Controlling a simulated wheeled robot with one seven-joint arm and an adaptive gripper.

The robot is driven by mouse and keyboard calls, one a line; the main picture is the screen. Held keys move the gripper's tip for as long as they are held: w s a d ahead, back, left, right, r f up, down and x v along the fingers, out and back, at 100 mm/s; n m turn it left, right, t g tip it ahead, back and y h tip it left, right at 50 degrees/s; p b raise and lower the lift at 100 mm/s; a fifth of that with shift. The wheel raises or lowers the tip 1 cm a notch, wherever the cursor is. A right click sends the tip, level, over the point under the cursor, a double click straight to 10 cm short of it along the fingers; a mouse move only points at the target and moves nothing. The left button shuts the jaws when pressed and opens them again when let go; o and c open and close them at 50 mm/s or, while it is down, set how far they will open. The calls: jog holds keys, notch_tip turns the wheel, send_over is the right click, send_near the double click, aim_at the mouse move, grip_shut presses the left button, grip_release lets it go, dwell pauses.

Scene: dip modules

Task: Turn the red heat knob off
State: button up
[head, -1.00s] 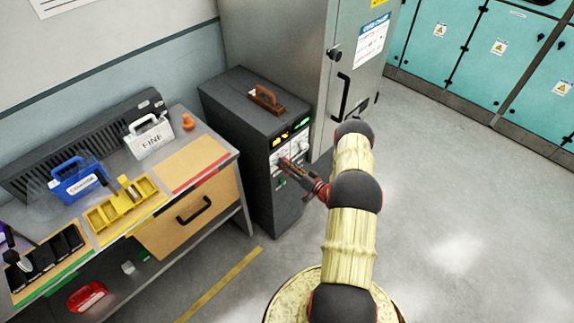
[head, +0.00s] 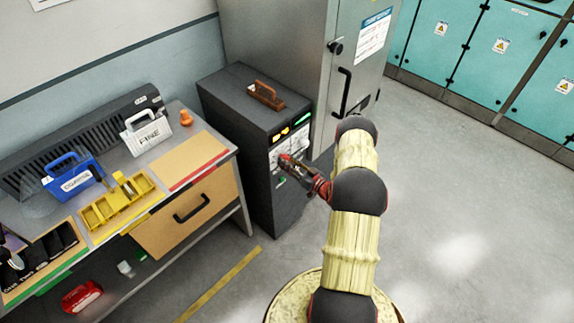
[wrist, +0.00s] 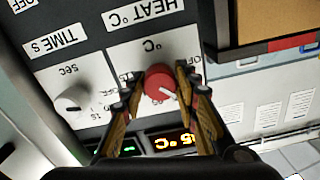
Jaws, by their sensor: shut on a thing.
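The red heat knob (wrist: 160,83) sits on a white dial panel marked "HEAT °C" in the wrist view. Its white pointer line slants toward the lower right of that picture. My gripper (wrist: 159,88) is shut on the knob, with one finger on each side. In the head view my gripper (head: 285,162) is at the front of the dark grey machine (head: 240,130). An orange-lit display (wrist: 174,143) reading in °C is beside the knob's panel, partly hidden by my gripper.
A white time knob (wrist: 72,100) and a green-lit display are beside the heat panel. A brown-handled block (head: 266,95) lies on the machine's top. A workbench with a blue caddy (head: 75,178) and yellow tray (head: 118,204) stands left. The floor at right is clear.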

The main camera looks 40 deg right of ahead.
jog(key=n+b, duration=0.5)
jog(key=n, duration=0.1)
jog(key=shift+f+n, duration=0.1)
jog(key=shift+n, duration=0.2)
jog(key=n+b, duration=0.3)
jog(key=n, duration=0.1)
jog(key=shift+n, duration=0.4)
jog(key=o, duration=1.1)
jog(key=shift+o, duration=0.3)
jog(key=s+d, duration=0.1)
jog(key=s, duration=1.1)
